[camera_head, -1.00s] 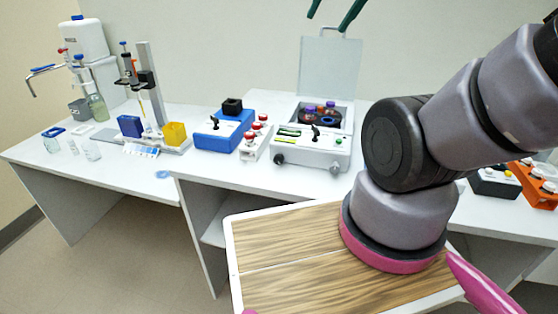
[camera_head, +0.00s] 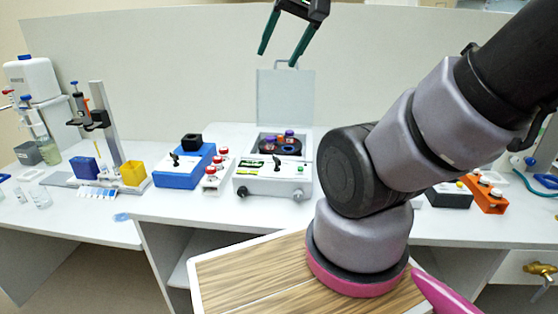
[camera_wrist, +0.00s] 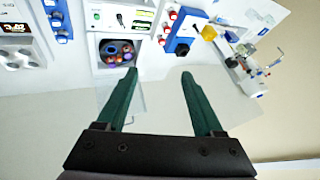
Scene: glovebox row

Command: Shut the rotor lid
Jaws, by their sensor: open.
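The centrifuge (camera_head: 273,180) is a white box with knobs and a small black lever on its front panel. Its pale grey lid (camera_head: 286,97) stands open, upright at the back. The open well shows a dark rotor (camera_head: 279,148) holding several orange and purple tubes; it also shows in the wrist view (camera_wrist: 117,55). My gripper (camera_head: 277,59) has dark green fingers, spread apart and empty, pointing down just above the lid's top edge. In the wrist view my gripper (camera_wrist: 158,74) has nothing between its fingertips. Contact with the lid cannot be told.
Left of the centrifuge are red-capped vials (camera_head: 216,172), a blue device (camera_head: 184,170) and a yellow box (camera_head: 133,173). A black box (camera_head: 448,196) and orange rack (camera_head: 486,195) stand right. A wood-topped surface (camera_head: 235,280) is in front.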

